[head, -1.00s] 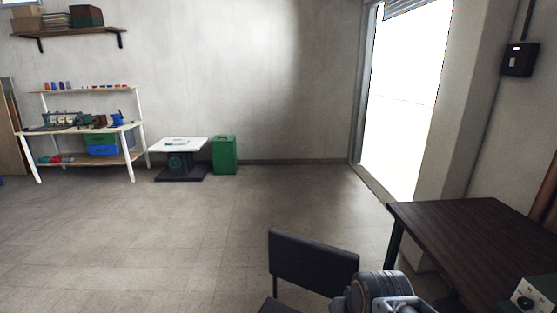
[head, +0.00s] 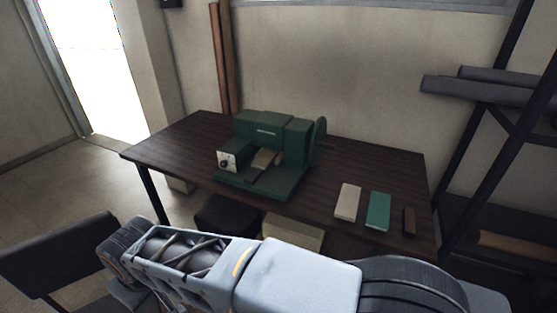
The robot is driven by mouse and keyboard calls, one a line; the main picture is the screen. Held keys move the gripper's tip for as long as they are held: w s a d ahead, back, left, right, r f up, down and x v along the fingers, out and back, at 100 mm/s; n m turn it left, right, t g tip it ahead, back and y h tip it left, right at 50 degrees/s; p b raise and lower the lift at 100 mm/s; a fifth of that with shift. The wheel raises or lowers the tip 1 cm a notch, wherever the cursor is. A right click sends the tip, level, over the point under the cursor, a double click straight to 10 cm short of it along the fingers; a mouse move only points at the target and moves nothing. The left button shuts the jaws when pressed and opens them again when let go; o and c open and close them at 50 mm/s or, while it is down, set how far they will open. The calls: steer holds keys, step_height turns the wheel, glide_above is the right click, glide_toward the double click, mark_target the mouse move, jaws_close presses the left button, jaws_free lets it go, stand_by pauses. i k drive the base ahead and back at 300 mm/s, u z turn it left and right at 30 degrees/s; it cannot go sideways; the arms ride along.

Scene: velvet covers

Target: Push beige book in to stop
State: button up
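A beige book-like block (head: 348,201) lies on the dark wooden table (head: 190,143), near its front edge and right of the green machine. A teal block (head: 378,211) of similar size lies just right of it, a small gap apart. The green machine (head: 268,150) has a pale control panel with a knob, a wheel on its right side and a brownish piece in its middle. I cannot tell what that piece is. My arm crosses the bottom of the head view, in front of the table. My gripper is not in view.
A small brown block (head: 409,222) lies at the table's right end. A black chair (head: 62,262) stands at lower left. A dark rack (head: 500,150) with grey rolls stands at right. The table's left part is clear. A doorway (head: 88,65) is at upper left.

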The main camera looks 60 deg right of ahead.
mark_target(266, 158)
steer(key=z, duration=3.2)
steer(key=k, duration=0.95)
steer(key=u, duration=0.85)
steer(key=i, duration=1)
steer(key=u, duration=0.05)
steer(key=k, duration=0.45)
steer(key=z, duration=0.85)
steer(key=i, duration=0.85)
steer(key=u, duration=0.1)
